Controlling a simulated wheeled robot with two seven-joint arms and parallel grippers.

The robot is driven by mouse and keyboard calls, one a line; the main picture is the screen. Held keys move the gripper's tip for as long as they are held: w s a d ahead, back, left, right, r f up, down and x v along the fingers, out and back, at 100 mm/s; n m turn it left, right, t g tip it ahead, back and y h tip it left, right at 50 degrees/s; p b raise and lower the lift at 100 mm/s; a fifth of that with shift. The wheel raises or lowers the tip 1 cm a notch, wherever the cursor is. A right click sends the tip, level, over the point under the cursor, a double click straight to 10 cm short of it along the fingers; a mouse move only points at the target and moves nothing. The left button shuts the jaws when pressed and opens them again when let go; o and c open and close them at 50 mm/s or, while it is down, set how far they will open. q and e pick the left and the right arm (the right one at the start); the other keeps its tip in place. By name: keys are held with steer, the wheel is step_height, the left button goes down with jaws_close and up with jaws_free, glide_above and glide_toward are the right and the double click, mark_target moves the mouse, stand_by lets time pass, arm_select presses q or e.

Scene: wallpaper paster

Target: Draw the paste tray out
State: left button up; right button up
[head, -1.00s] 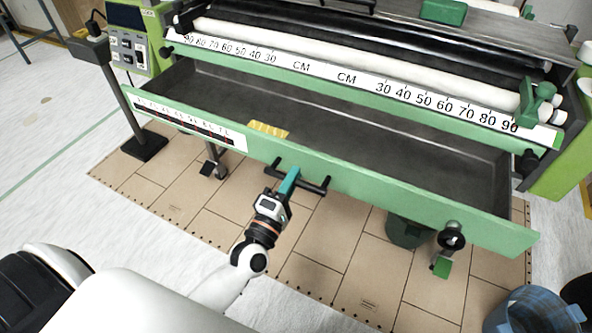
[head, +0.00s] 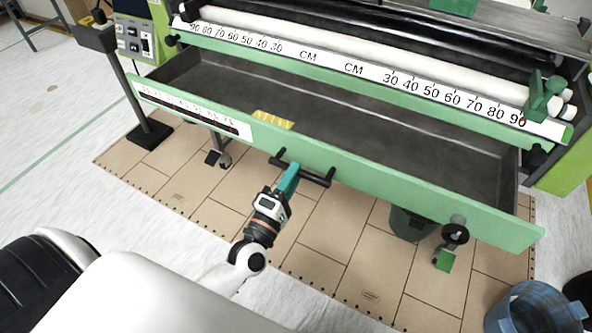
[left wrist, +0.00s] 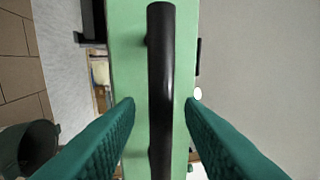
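The paste tray is a long dark grey trough (head: 400,148) with a green front panel (head: 430,198). It stands out in front of the machine, its dark inside showing wide below the ruler strip. A black bar handle (head: 316,178) sits on the front panel and runs lengthwise through the left wrist view (left wrist: 161,85). My left gripper (head: 289,176) is at the handle. In the left wrist view its teal fingers (left wrist: 161,105) are apart, one on each side of the handle, with gaps showing on both sides. My right gripper is not in view.
The machine's white ruler strip (head: 330,63) and rollers lie behind the tray. A control box (head: 133,40) stands at the left. A black knob (head: 455,234) hangs under the tray's right part. A blue bin (head: 538,308) is at lower right. Brown floor boards (head: 330,240) lie below.

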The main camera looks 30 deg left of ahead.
arm_select(q)
steer(key=v, duration=1)
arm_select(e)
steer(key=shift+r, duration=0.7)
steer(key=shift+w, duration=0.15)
